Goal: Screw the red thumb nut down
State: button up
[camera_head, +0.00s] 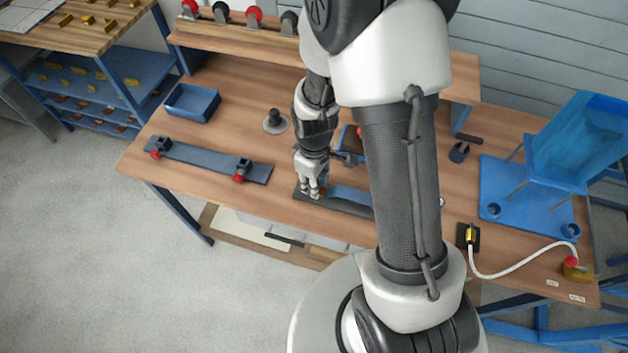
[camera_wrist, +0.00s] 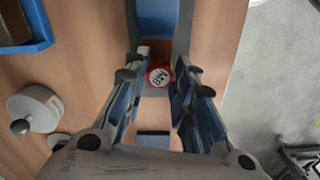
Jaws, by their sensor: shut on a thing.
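The red thumb nut (camera_wrist: 159,76) shows in the wrist view, with white and dark marks on its top. My gripper (camera_wrist: 160,68) has one finger on each side of it and is shut on it. The nut sits over a dark grey bar, beside a blue piece (camera_wrist: 158,14). In the head view my gripper (camera_head: 313,192) points down at the left end of a dark bar (camera_head: 350,208) on the bench. The nut cannot be made out there, and my arm covers the bar's right end.
A second dark bar (camera_head: 205,160) with two red knobs lies to the left. A blue tray (camera_head: 192,102) and a grey disc with a post (camera_head: 275,122) stand behind. On the right are a blue stand (camera_head: 525,195) and a white hose (camera_head: 510,268). The bench's front left is clear.

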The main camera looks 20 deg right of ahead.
jog(key=m, duration=0.5)
jog(key=shift+m, duration=0.4)
grip_shut()
jog(key=m, duration=0.9)
jog(key=shift+w, duration=0.1)
jog(key=m, duration=0.4)
jog(key=shift+m, duration=0.3)
jog(key=o, duration=1)
grip_release()
